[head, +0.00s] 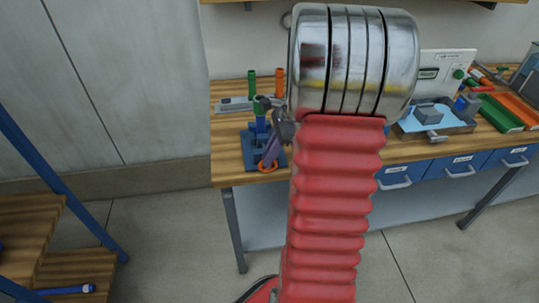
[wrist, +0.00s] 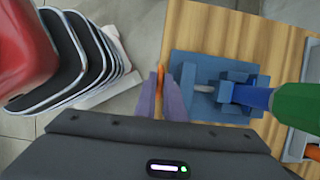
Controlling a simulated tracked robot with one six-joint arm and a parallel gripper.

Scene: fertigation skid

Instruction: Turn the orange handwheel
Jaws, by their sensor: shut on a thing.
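The orange handwheel (head: 268,167) is at the front of a blue valve stand (head: 252,139) near the left front edge of the wooden bench. My gripper (head: 270,157) reaches down to it with purple fingers. In the wrist view my gripper (wrist: 161,88) is shut on the orange handwheel (wrist: 160,76), which shows edge-on as a thin strip between the fingers. Most of the wheel is hidden there by the fingers. To its right in that view are the blue valve stand (wrist: 205,66) and its grey stem.
A green-topped blue upright part (wrist: 296,103) stands close to the right of my fingers in the wrist view. Behind the stand, a grey rack (head: 236,104) holds green and orange pieces. A tray (head: 432,128) is farther right. Floor is open in front of the bench.

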